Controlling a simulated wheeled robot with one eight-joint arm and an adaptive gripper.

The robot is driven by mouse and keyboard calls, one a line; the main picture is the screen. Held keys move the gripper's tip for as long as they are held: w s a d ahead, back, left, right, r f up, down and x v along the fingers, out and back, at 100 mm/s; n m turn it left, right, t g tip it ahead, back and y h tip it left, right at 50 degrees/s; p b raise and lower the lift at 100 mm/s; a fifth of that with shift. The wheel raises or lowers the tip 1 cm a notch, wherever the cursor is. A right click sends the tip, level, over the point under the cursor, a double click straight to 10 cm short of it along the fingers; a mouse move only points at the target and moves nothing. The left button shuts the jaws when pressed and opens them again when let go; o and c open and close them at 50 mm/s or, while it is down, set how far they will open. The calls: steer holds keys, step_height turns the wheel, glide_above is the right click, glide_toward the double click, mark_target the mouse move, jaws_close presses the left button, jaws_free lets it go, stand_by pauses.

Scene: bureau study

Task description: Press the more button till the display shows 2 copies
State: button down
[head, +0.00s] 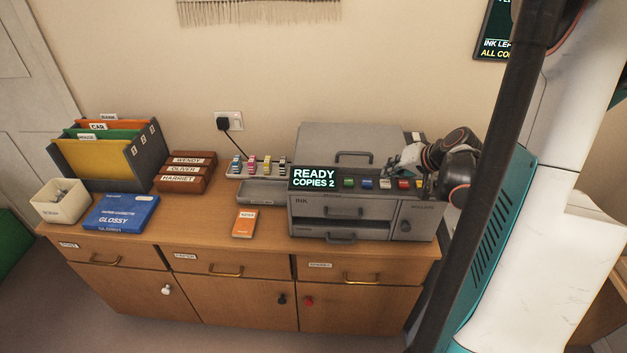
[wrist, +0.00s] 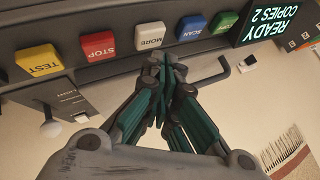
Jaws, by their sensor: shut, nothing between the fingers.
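The grey printer (head: 345,140) stands on the right of the wooden cabinet. Its display (head: 313,179) reads READY, COPIES 2; the same text shows in the wrist view (wrist: 268,22). The white MORE button (wrist: 150,37) is in the middle of the button row, between red STOP and blue SCAN; it also shows in the head view (head: 385,184). My gripper (wrist: 166,62) is shut and empty, with its fingertips beside the MORE button. I cannot tell whether they touch it. In the head view my gripper (head: 398,167) is over the buttons' right half.
Other buttons flank MORE: red STOP (wrist: 98,46), yellow TEST (wrist: 38,62), blue SCAN (wrist: 191,27) and a green one (wrist: 223,23). A tray of small coloured bottles (head: 253,165), an orange pad (head: 244,223) and a blue paper pack (head: 121,211) lie left of the printer.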

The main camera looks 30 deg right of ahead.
mark_target(388, 181)
steer(key=shift+r, duration=0.1)
step_height(388, 181, up, 6)
steer(key=p, duration=0.4)
stand_by(0.5)
stand_by(0.5)
